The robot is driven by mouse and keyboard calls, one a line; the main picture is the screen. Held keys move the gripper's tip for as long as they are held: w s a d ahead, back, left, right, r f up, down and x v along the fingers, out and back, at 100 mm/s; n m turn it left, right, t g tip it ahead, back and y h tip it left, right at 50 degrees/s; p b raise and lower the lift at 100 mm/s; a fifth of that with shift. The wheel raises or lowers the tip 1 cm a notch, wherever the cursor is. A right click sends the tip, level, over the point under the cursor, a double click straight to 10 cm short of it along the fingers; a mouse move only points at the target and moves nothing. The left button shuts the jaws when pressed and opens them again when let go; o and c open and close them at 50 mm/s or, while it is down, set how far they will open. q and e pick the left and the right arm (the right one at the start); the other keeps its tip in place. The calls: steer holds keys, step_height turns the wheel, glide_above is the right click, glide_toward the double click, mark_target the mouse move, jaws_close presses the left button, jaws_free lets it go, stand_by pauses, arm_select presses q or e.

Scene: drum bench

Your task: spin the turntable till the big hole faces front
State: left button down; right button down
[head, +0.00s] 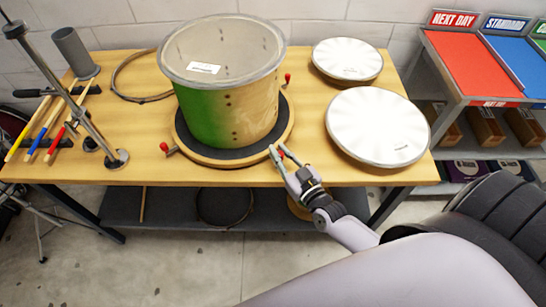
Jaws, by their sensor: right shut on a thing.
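A drum shell (222,110), green on its left and bare wood on its right, stands upright on the round turntable (212,159), which has a dark top and a wooden rim. Small dark holes show on the shell's near side; I cannot make out a big hole among them. Red-knobbed handles stick out from the turntable at the left (164,147) and at the back right (287,77). My right gripper (278,154) is at the turntable's front right edge, shut on another red-knobbed handle, mostly hidden by the fingers. My left gripper is not in view.
Two white drumheads (347,58) (378,127) lie on the wooden bench (308,122) at the right. A metal stand (85,110), coloured sticks (52,137), a grey cup (74,52) and a hoop (124,82) are at the left. A sorting rack (472,65) stands at the far right.

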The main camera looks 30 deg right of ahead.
steer(key=c, duration=1.5)
jaws_free()
steer(key=s, duration=0.8)
steer(key=s+d, duration=0.1)
steer(key=s, duration=0.3)
